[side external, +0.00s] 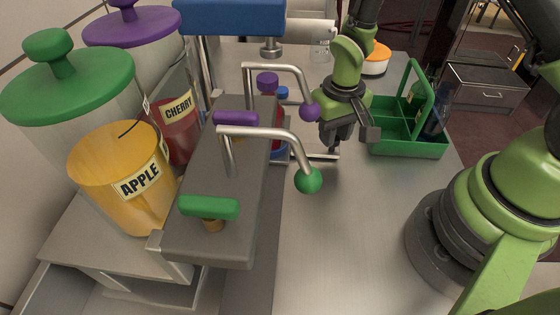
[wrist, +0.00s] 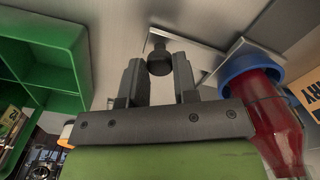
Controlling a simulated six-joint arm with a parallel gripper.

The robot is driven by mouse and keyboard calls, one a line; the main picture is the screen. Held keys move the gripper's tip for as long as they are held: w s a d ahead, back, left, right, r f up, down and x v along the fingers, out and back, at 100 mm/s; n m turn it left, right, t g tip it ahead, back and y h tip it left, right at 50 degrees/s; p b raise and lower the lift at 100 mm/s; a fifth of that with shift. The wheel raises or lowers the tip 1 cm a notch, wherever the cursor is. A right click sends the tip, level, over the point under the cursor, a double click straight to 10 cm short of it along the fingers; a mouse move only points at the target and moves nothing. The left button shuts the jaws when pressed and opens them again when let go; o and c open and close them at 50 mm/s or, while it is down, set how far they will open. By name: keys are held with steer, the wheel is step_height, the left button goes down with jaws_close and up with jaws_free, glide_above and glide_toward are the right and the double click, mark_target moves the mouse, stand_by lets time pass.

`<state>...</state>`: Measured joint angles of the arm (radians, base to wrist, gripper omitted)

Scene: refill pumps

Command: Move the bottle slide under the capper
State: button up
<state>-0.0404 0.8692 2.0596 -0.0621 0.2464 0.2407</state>
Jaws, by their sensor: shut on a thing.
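My gripper (side external: 335,148) points down over the steel counter at the slide's outer end. In the wrist view my gripper (wrist: 159,78) has its two fingers on either side of the slide's dark round knob (wrist: 159,52), shut on it. The slide's thin metal bar (side external: 318,157) runs left toward a blue holder (side external: 278,155), partly hidden by the pump rack. A bottle with red contents (wrist: 272,125) stands in the blue holder (wrist: 250,62). The capper (side external: 232,17), a blue body with a metal head (side external: 270,48), is farther back, apart from the bottle.
Two pump spouts with a purple ball (side external: 310,112) and a green ball (side external: 308,180) jut out left of my gripper. A green caddy (side external: 408,148) stands close on the right. An orange-rimmed container (side external: 376,58) is behind. The front counter is clear.

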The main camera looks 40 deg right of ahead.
steer(key=shift+w+d, duration=2)
steer(key=o, duration=0.9)
steer(key=shift+c, duration=0.2)
steer(key=shift+r, duration=0.1)
step_height(320, 180, up, 10)
